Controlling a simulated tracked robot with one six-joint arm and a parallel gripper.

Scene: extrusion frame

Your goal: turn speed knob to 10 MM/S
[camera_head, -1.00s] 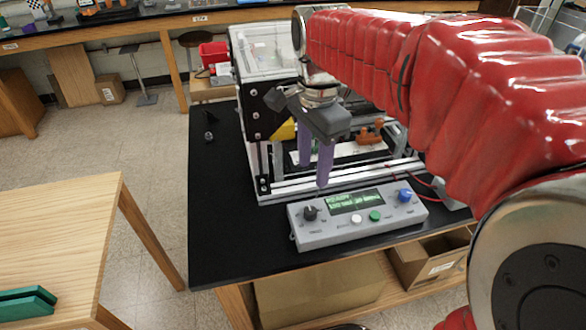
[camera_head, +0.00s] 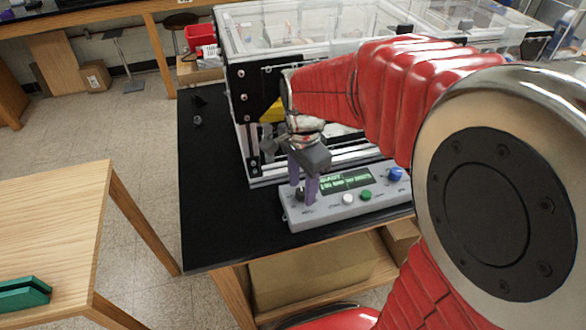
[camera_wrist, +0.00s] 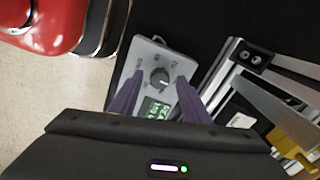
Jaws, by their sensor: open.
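The grey control box (camera_head: 330,214) lies on the black bench top, with a lit green display (camera_head: 345,181). Its black knob (camera_head: 300,194) is at the left end, partly hidden by my fingers in the head view. In the wrist view the knob (camera_wrist: 160,77) sits just ahead of the gap between the two purple fingers, with small printed marks around it. My gripper (camera_head: 305,192) points down at the knob. My gripper (camera_wrist: 155,92) is open, one finger on each side, and I cannot tell whether it touches the knob. The marks are too small to read.
A white button (camera_head: 348,199), a green button (camera_head: 366,195) and a blue knob (camera_head: 396,174) are on the same box. The extrusion frame (camera_head: 253,125) stands close behind.

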